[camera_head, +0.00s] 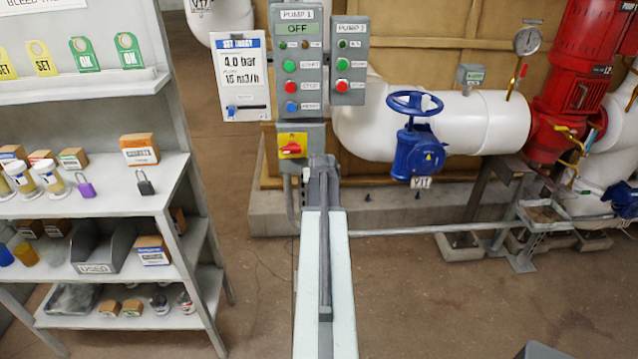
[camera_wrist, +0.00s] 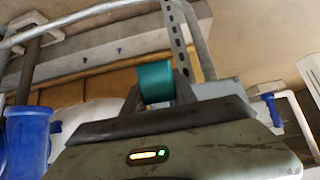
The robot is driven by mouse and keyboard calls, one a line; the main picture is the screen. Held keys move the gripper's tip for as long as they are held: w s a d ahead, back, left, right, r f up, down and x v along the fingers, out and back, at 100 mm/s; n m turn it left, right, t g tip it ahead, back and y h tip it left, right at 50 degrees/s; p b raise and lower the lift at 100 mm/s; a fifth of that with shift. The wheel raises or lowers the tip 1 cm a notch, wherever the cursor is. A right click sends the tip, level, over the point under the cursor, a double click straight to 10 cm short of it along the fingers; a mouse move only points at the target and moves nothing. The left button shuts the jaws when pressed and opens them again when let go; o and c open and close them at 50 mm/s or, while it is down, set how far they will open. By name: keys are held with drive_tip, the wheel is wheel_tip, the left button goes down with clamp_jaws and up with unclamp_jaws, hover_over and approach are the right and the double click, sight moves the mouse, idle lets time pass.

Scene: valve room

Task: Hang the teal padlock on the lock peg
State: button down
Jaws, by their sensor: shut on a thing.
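The teal padlock (camera_wrist: 155,83) is between the two fingers of my gripper (camera_wrist: 157,90) in the wrist view; its body shows as a teal block and I cannot make out its shackle. In the head view my gripper (camera_head: 322,168) is at the far end of my arm, just in front of and to the right of the red and yellow switch (camera_head: 292,146). The padlock is hidden there by the arm. I cannot pick out the lock peg in either view.
The pump control panel (camera_head: 298,65) is above my gripper. A blue valve (camera_head: 417,150) on a white pipe (camera_head: 490,120) is to the right. A shelf (camera_head: 120,205) at left holds a purple padlock (camera_head: 86,190) and a dark padlock (camera_head: 145,187). The floor between is clear.

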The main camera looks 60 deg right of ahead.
drive_tip(key=shift+w+d, duration=0.1)
drive_tip(key=shift+d, duration=0.05)
idle(0.5)
drive_tip(key=shift+w+d, duration=0.4)
drive_tip(key=shift+d, duration=0.15)
drive_tip(key=shift+d, duration=0.1)
drive_tip(key=shift+w+d, duration=0.4)
drive_tip(key=shift+d, duration=0.1)
idle(0.4)
drive_tip(key=shift+f, duration=0.1)
drive_tip(key=shift+w+d+f+b, duration=0.2)
drive_tip(key=shift+d+f+b, duration=0.15)
drive_tip(key=shift+b, duration=0.1)
drive_tip(key=shift+f, duration=0.15)
idle(0.3)
